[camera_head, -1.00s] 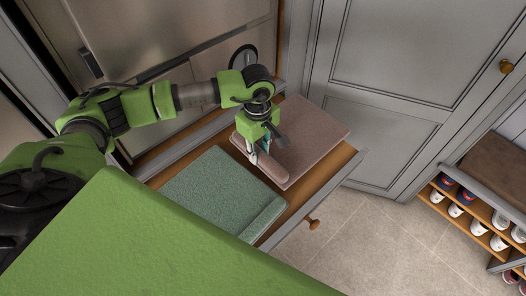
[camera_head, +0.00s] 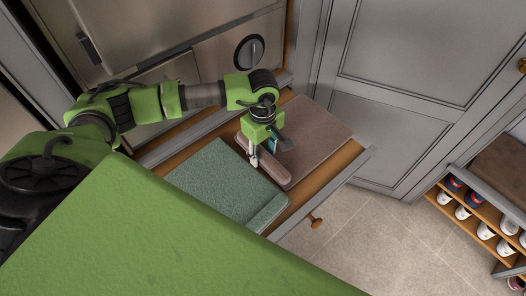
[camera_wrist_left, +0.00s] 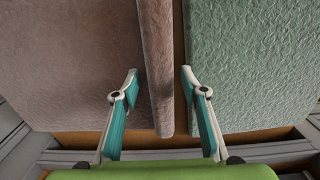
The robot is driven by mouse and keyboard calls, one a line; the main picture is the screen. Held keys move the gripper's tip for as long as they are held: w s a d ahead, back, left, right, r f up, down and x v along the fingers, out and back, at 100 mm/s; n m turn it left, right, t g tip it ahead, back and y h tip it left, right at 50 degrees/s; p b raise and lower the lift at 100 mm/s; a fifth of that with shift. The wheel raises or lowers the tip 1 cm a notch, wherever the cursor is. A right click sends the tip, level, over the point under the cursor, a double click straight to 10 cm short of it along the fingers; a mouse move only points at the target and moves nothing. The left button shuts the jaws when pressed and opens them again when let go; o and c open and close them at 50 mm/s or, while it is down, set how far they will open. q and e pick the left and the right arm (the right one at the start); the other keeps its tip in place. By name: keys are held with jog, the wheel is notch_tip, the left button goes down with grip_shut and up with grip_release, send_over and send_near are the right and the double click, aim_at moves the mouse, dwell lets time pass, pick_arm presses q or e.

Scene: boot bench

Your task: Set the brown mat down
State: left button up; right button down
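The brown mat (camera_head: 318,130) lies flat in an open drawer, with a thick raised edge along its left side. It also fills the left of the left wrist view (camera_wrist_left: 70,65). My left gripper (camera_head: 262,155) points down at that edge. In the left wrist view its fingers (camera_wrist_left: 160,80) stand apart, one on each side of the raised edge, with a gap showing at the left finger. The right finger is close to the edge; whether it touches I cannot tell. My right gripper is out of view.
A green mat (camera_head: 212,182) lies in the same drawer, left of the brown mat with a narrow gap between. The drawer (camera_head: 346,160) has a wooden knob (camera_head: 316,222). A rack (camera_head: 480,215) with several shoes stands at the right. The tiled floor (camera_head: 365,240) between is clear.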

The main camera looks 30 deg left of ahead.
pick_arm(q)
jog(key=shift+r, duration=0.1)
notch_tip(320, 180, up, 12)
jog(key=p, duration=0.6)
jog(key=shift+s, duration=0.1)
